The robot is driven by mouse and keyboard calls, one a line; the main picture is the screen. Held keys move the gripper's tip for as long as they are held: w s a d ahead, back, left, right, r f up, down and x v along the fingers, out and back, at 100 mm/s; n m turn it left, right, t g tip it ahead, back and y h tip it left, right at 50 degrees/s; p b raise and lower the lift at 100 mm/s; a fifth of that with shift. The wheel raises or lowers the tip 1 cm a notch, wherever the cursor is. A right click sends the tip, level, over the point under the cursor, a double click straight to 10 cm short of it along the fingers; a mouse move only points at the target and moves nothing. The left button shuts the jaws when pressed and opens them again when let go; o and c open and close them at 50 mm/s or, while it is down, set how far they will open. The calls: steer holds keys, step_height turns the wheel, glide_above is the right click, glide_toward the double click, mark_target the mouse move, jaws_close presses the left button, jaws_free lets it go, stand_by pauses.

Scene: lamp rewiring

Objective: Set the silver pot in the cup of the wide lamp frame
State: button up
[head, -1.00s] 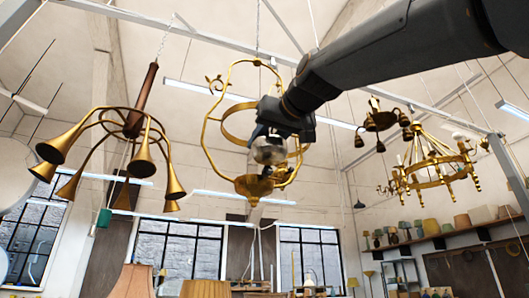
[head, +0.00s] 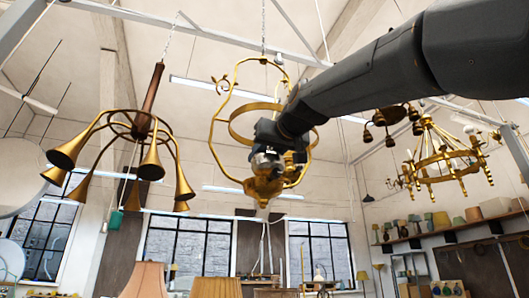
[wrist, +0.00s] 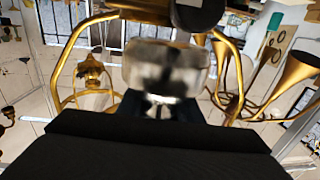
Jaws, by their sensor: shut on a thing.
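The wide lamp frame (head: 211,135) is a hanging brass cage with curved side arms, a ring across its middle and a brass cup (head: 263,188) at its bottom. My gripper (head: 266,152) is inside the frame's outline, above the cup. It is shut on the silver pot (head: 267,163), which shows as a small shiny body just above the cup. In the wrist view the silver pot (wrist: 165,68) is a blurred, pale metal cylinder beyond the dark gripper body. Whether the pot touches the cup cannot be told.
A brass horn chandelier (head: 150,160) hangs on the left. A candle-style brass chandelier (head: 440,160) hangs on the right, behind my arm. Fabric lampshades (head: 145,280) stand below. The frame's side arms and ring are close around my gripper.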

steer(key=shift+p+x, duration=0.8)
steer(key=shift+x, duration=1.35)
steer(key=shift+w+d+f, duration=0.1)
steer(key=shift+w+f, duration=0.1)
steer(key=shift+f, duration=0.05)
steer(key=shift+f+b, duration=1.25)
steer(key=shift+b, duration=0.15)
steer(key=shift+f+b, duration=0.2)
steer(key=shift+b, duration=0.1)
steer(key=o, duration=1.4)
steer(key=shift+c, duration=0.2)
steer(key=shift+s, duration=0.1)
